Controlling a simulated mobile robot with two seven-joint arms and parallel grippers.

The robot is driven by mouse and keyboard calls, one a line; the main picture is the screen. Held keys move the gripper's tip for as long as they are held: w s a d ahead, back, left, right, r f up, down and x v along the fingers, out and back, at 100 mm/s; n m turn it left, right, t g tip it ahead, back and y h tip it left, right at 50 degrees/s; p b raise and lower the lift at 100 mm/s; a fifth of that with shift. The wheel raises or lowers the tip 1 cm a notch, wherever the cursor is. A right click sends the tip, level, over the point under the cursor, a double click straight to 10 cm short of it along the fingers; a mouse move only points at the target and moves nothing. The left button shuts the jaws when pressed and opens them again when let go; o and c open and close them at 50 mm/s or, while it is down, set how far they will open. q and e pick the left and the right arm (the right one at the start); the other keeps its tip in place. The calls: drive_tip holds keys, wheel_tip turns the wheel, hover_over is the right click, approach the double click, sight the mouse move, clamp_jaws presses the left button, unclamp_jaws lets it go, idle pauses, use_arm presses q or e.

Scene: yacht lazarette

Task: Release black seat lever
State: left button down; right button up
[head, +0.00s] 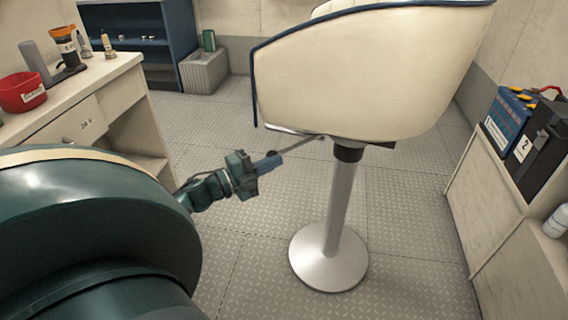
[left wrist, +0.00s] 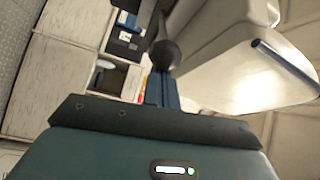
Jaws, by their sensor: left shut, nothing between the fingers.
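A cream seat with dark blue piping (head: 350,80) stands on a silver pedestal (head: 340,205). Its thin lever (head: 300,146) comes out from under the seat toward the left and ends in a black knob (head: 272,154). My left gripper (head: 270,163) is shut and empty, with its blue fingertips right by the knob. In the left wrist view the black knob (left wrist: 164,54) lies just past the fingertips (left wrist: 161,76); whether they touch cannot be told. My right gripper is out of view.
At left is a counter (head: 95,85) with a red bowl (head: 22,92). A low cabinet (head: 480,215) at right carries batteries (head: 538,145). A blue shelf (head: 150,40) stands behind. The patterned floor (head: 255,255) around the pedestal is clear.

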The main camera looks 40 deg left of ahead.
use_arm(q)
drive_tip(key=shift+w+a+r, duration=0.1)
drive_tip(key=shift+w+a, duration=0.05)
drive_tip(key=shift+a, duration=0.9)
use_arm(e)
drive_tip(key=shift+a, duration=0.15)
use_arm(q)
drive_tip(key=shift+a, duration=0.1)
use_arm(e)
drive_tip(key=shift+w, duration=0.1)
